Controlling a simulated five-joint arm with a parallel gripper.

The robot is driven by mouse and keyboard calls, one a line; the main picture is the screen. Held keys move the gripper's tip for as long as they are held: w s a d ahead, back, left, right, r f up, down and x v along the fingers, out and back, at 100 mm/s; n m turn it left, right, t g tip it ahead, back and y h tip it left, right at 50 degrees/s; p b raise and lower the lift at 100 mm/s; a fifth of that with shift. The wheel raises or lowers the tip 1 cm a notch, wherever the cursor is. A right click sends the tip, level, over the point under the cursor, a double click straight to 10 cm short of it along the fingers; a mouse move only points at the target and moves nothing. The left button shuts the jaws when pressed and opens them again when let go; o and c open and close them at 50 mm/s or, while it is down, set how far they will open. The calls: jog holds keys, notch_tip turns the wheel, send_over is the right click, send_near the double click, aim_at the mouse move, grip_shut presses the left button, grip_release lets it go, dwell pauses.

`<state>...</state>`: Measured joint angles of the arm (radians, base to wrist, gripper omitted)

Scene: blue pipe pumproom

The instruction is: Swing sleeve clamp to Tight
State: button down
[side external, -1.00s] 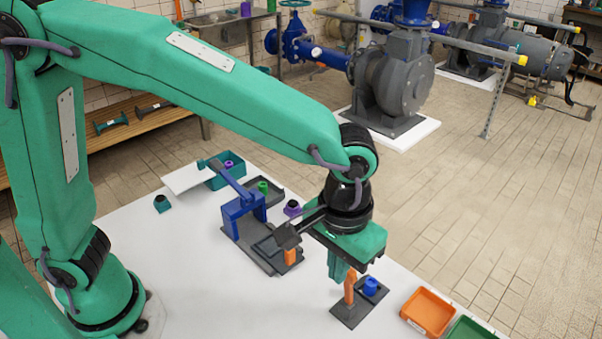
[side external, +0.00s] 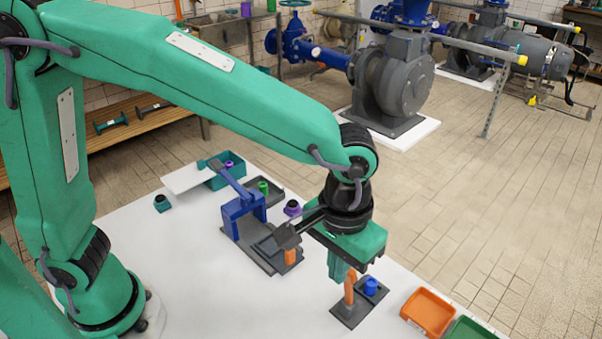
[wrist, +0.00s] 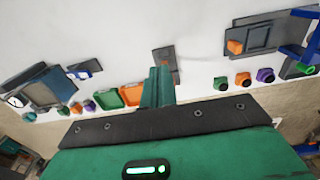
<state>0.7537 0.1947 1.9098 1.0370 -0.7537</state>
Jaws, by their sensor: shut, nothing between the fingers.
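What looks like the sleeve clamp is a small dark plate (side external: 346,314) with an upright orange lever (side external: 348,287) and a blue sleeve (side external: 370,286) beside it, near the table's front right. I cannot read any Tight mark. My gripper (side external: 340,272) is above and just behind the orange lever, its green fingers pointing down, shut and empty. I cannot tell whether they touch the lever.
A blue lever press (side external: 243,207) on a dark base stands left of my gripper, with an orange post (side external: 290,256) near it. An orange tray (side external: 428,312) and a green tray (side external: 470,330) lie to the right. A teal bin (side external: 225,172) stands at the back. The white table's left front is clear.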

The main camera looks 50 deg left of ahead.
aim_at(349, 285)
jog(key=shift+f, duration=0.2)
jog(key=shift+f, duration=1.55)
